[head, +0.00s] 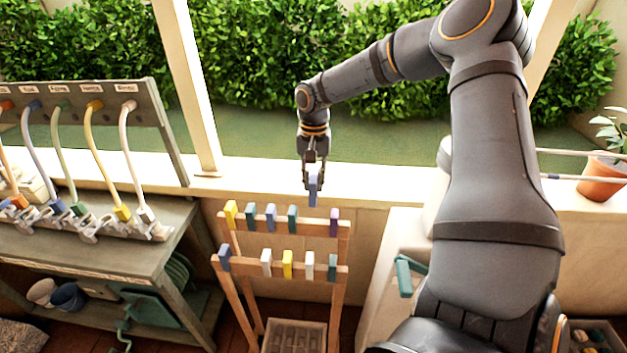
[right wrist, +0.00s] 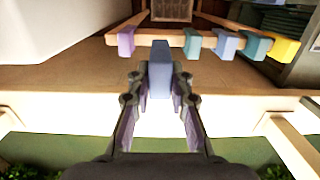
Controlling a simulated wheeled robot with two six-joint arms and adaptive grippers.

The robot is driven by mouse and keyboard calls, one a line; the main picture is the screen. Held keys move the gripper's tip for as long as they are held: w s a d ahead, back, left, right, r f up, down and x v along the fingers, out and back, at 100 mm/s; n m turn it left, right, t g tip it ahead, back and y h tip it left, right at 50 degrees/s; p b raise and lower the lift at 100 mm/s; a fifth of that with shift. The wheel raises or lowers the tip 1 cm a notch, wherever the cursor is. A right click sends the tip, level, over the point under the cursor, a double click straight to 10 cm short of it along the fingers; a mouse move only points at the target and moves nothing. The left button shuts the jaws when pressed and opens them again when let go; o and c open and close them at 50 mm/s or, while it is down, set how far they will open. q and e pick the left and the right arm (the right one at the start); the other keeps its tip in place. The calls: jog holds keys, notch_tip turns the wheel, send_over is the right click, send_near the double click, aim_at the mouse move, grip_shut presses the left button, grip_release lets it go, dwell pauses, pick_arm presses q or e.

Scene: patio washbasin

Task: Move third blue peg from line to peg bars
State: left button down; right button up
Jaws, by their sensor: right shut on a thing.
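My right gripper (head: 314,172) is shut on a blue peg (head: 313,190), which points down, above and behind the upper bar. In the right wrist view the blue peg (right wrist: 160,72) sits between the fingertips. The wooden peg bars (head: 262,227) stand in the middle. The upper bar carries a yellow peg (head: 231,212), teal and blue pegs, and a purple peg (head: 334,222); a bare stretch lies left of the purple one. The lower bar carries blue, white, yellow and teal pegs. Thin pale lines (head: 578,179) run at the right, with a small blue item on one. My left gripper is not in view.
A bench with coloured hoses (head: 94,150) and taps stands at the left. A potted plant (head: 599,180) stands at the right. A teal handle (head: 404,277) sticks out right of the bars. A crate (head: 294,336) is below them.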

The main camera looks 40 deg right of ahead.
jog(key=b, duration=0.9)
send_over(314, 220)
notch_tip(314, 220, down, 10)
jog(key=shift+w+f, duration=0.1)
jog(key=shift+f, duration=0.7)
jog(key=o, duration=0.9)
jog(key=shift+o, duration=0.2)
notch_tip(314, 220, up, 8)
jog(key=p, duration=0.6)
jog(key=shift+r, duration=0.15)
